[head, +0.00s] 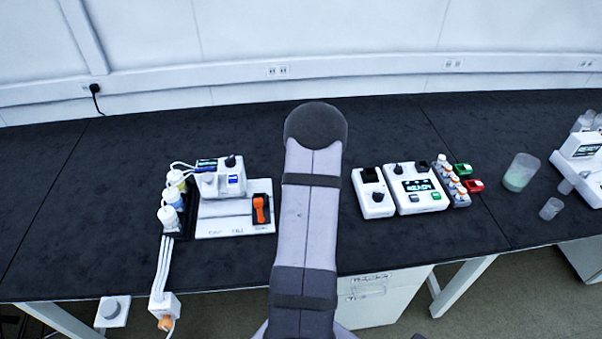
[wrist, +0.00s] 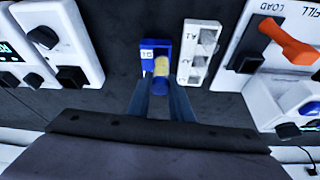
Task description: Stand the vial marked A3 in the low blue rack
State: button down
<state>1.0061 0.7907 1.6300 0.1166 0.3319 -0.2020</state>
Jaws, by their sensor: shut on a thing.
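In the wrist view my gripper (wrist: 161,88) is shut on a small vial with a yellowish top (wrist: 161,67). The vial is between the fingertips, at the near end of the low blue rack (wrist: 147,44). I cannot tell whether it is in the rack or just above it. Any mark on the vial is not readable. A white rack (wrist: 190,68) with dark lettering and grey squarish tops stands just right of the blue rack. In the head view my own arm hides the gripper, the vial and both racks.
In the head view a white station with an orange lever (head: 260,208) stands left of my arm. White instruments (head: 417,187) stand to its right, with small bottles beside them. A beaker (head: 520,172) is farther right. Bare black bench lies behind them.

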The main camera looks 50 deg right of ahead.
jog(key=shift+w+d+r+m, duration=0.3)
jog(key=shift+w+d, duration=0.2)
jog(key=shift+d, duration=0.2)
jog(key=shift+f+b, duration=1.5)
jog(key=shift+f, duration=0.65)
jog(key=shift+f+b, duration=1.05)
jog(key=shift+f, duration=0.35)
jog(key=c, duration=1.5)
grip_release()
jog(key=shift+r, duration=0.15)
